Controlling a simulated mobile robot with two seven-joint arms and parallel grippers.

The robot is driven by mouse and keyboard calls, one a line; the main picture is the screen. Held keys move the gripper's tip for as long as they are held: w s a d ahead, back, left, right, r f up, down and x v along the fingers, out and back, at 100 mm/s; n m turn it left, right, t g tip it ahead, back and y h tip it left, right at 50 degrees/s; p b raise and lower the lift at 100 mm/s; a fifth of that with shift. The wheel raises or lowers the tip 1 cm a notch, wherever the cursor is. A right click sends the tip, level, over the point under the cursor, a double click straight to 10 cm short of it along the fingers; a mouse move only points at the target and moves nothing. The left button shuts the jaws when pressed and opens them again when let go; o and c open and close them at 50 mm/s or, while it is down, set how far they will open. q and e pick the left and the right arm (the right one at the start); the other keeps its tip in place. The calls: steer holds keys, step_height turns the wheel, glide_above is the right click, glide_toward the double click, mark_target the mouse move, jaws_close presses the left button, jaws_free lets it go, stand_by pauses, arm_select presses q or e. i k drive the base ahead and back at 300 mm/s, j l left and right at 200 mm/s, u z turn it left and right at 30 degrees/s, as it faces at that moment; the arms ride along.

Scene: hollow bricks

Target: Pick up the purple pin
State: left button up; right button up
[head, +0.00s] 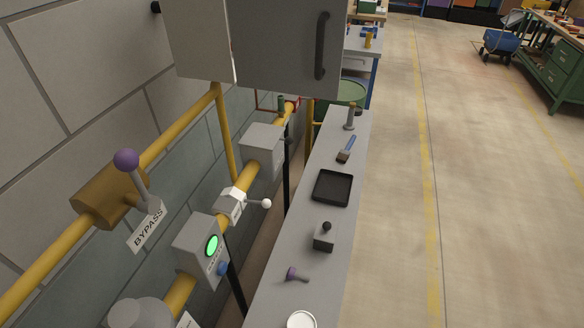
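The purple pin (292,273) lies on its side on the narrow grey bench (265,297). Its purple head is to the left and its grey shaft points right. It sits between a white round object (301,320) at the bottom edge and a small grey block with a black knob (323,240). Neither of my grippers is in view.
A black tray (333,188), a blue-handled brush (346,150) and a small upright post (350,117) stand farther along the bench. Yellow pipes with a purple-knobbed BYPASS lever (128,163) and a green-lit box (207,250) run left of it. The floor to the right is clear.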

mark_target(291, 273)
steer(key=k+z, duration=0.1)
steer(key=k, duration=0.6)
steer(key=i+l+u, duration=0.2)
steer(key=u, duration=0.15)
steer(key=i+l+u, duration=0.85)
steer(key=l+u, duration=0.25)
steer(key=i+l+u, duration=0.1)
steer(key=l+u, duration=0.3)
steer(key=l, duration=0.15)
